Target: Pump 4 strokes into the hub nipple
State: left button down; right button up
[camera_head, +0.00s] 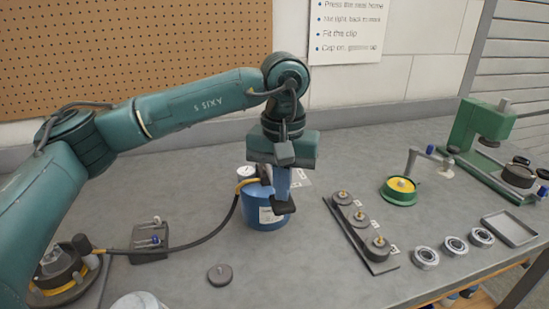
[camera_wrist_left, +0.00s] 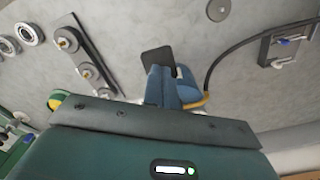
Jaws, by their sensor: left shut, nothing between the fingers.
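The pump is a blue canister (camera_head: 266,215) with a white gauge (camera_head: 245,173). A dark flat paddle (camera_head: 284,207) shows in front of it, also in the left wrist view (camera_wrist_left: 158,60). My left gripper (camera_head: 281,193) points down with its fingers shut and empty; the tips are at the paddle, and I cannot tell if they touch it. A hose (camera_head: 190,243), yellow at the pump end, runs left to a coupler (camera_head: 84,246) at the hub (camera_head: 56,268). The nipple itself is hidden. My right gripper is not in view.
A dark block with small fittings (camera_head: 150,238) and a loose dark disc (camera_head: 220,274) lie left of the pump. Right are a rail of discs (camera_head: 361,235), several bearings (camera_head: 455,247), a green ring (camera_head: 399,192), a green press (camera_head: 484,135) and a tray (camera_head: 510,229).

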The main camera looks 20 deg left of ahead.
pick_arm(q)
jog(key=shift+w+r+p, duration=0.1)
jog(key=shift+r+p, duration=0.5)
jog(key=shift+r, duration=0.2)
notch_tip(320, 180, up, 10)
jog(key=p, duration=0.7)
jog(key=shift+w+a+r, duration=0.15)
jog(key=shift+w+a, duration=0.1)
jog(key=shift+w, duration=0.05)
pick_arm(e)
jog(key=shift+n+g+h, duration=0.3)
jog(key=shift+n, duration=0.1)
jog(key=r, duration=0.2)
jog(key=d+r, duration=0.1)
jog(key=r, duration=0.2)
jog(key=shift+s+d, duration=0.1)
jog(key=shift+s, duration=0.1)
